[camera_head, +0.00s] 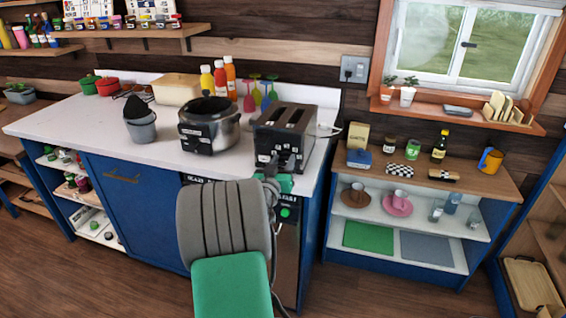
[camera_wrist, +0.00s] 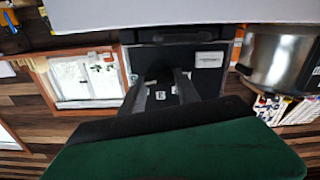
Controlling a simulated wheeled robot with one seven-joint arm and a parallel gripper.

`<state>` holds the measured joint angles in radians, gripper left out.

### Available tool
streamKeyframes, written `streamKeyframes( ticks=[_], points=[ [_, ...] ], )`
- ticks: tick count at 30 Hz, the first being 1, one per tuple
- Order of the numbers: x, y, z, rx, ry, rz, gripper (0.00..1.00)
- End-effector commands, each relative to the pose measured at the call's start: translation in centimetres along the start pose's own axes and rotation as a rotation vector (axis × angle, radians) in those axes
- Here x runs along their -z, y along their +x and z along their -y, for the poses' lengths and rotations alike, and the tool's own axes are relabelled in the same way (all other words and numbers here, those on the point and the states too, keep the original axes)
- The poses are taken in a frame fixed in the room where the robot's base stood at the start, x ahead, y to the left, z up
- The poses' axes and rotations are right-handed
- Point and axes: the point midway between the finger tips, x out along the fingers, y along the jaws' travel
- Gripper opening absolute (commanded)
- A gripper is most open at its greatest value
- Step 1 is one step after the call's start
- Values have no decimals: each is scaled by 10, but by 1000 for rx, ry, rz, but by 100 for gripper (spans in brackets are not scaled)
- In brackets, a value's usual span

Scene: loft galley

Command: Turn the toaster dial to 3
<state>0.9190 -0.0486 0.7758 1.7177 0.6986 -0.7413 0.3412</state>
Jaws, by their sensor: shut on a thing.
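The black and grey toaster (camera_head: 285,122) stands on the white counter (camera_head: 90,115) near its right end, two slots on top. My gripper (camera_head: 271,166) is at the toaster's front face, low down. In the wrist view the two dark fingers of my gripper (camera_wrist: 162,84) reach to the toaster's dark front (camera_wrist: 203,82), and a small pale label shows beside them. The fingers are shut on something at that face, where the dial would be. The dial itself is hidden by the fingers, and its setting cannot be read.
A pot-like cooker (camera_head: 209,126) stands close left of the toaster. Bottles (camera_head: 220,78) and coloured glasses (camera_head: 257,92) stand behind. A wall socket (camera_head: 355,69) is to the right. A lower shelf unit (camera_head: 430,174) with cups and jars stands right of the counter.

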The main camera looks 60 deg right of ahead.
Motion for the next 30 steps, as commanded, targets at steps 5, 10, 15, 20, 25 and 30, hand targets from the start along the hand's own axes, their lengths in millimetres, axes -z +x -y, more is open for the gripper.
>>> streamKeyframes(
  ticks=[5, 10, 15, 20, 25, 30],
  points=[
    [0, 0, 0, 0, 0, 0, 0],
    [0, 0, 0, -1, -7, 0, 0],
    [0, 0, 0, -1, -46, 0, 0],
    [0, 0, 0, -1, -126, 0, 0],
    [-1, 0, 1, -1, -257, 0, 0],
    [0, 0, 2, -2, -416, 0, 0]
  ],
)
